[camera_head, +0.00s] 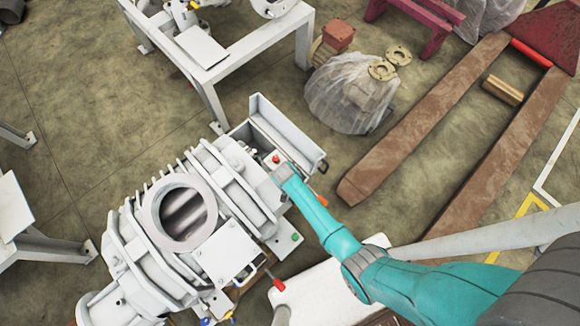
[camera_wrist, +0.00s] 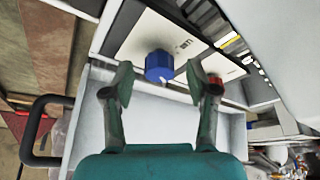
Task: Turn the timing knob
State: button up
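A blue knob (camera_wrist: 159,66) stands out from a white panel (camera_wrist: 131,42) in the wrist view. Faint dark lettering shows beside the knob, too small to read. My gripper (camera_wrist: 158,90) is open, one finger on each side of the blue knob in the picture. Gaps show between the knob and both fingers, and nothing is held. Whether the fingertips reach the knob's depth is hard to tell. In the head view my arm's end covers the blue knob, and the fingers cannot be made out.
The panels belong to a white screw vacuum machine (camera_head: 230,250) with a round port (camera_head: 180,213). A dark handle (camera_wrist: 42,128) juts out at left in the wrist view. A plastic-wrapped unit (camera_head: 345,95) and a brown pallet jack (camera_head: 430,120) stand on the floor beyond.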

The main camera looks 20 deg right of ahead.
jog(key=shift+r, duration=0.1)
jog(key=v, duration=1.1)
jog(key=shift+s+r, duration=0.2)
jog(key=shift+r, duration=0.15)
jog(key=shift+a, duration=0.1)
